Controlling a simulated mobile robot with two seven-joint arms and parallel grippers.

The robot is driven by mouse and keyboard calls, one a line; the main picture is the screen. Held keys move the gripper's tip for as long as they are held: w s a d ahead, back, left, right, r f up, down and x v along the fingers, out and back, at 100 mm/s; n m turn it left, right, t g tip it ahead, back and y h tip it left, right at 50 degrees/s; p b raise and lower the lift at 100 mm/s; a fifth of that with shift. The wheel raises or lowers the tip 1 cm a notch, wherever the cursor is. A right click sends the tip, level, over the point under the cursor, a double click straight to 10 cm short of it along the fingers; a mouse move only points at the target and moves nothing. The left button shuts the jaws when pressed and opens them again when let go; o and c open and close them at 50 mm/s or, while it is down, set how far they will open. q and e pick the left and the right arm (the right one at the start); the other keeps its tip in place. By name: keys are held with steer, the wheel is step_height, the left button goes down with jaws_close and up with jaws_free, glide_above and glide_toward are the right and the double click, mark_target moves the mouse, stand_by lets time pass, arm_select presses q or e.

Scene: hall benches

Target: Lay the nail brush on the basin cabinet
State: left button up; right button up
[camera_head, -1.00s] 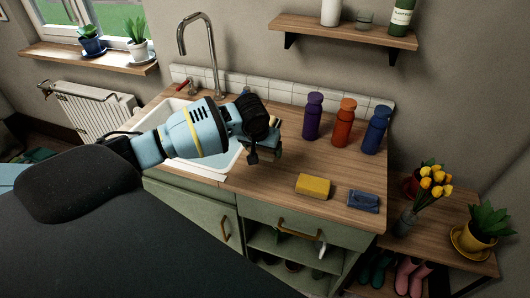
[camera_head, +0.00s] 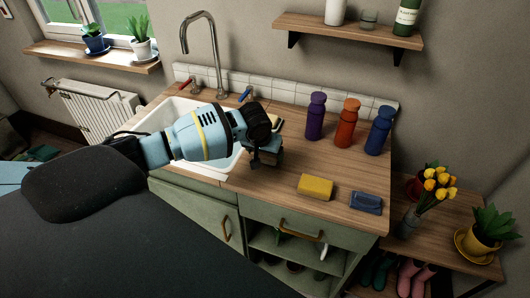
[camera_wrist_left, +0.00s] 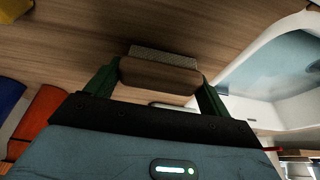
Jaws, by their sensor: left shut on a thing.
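The nail brush (camera_wrist_left: 160,73) has a brown wooden back and short grey bristles. In the left wrist view it sits between the two green fingers of my left gripper (camera_wrist_left: 158,85), which is shut on it. In the head view my left gripper (camera_head: 264,160) is over the wooden top of the basin cabinet (camera_head: 285,170), just right of the sink; it largely hides the brush there. I cannot tell whether the brush touches the top. My right gripper is not in view.
A yellow sponge (camera_head: 315,187) and a folded blue cloth-like item (camera_head: 366,202) lie near the front edge. Purple (camera_head: 315,116), orange (camera_head: 347,123) and blue (camera_head: 378,131) bottles stand at the back. The white sink (camera_head: 170,115) is left. Bare wood lies between gripper and bottles.

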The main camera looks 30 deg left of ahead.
arm_select(q)
steer(key=shift+f, duration=0.15)
steer(key=o, duration=0.9)
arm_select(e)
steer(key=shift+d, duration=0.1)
arm_select(q)
steer(key=shift+p+v, duration=1)
steer(key=shift+v, duration=5.2)
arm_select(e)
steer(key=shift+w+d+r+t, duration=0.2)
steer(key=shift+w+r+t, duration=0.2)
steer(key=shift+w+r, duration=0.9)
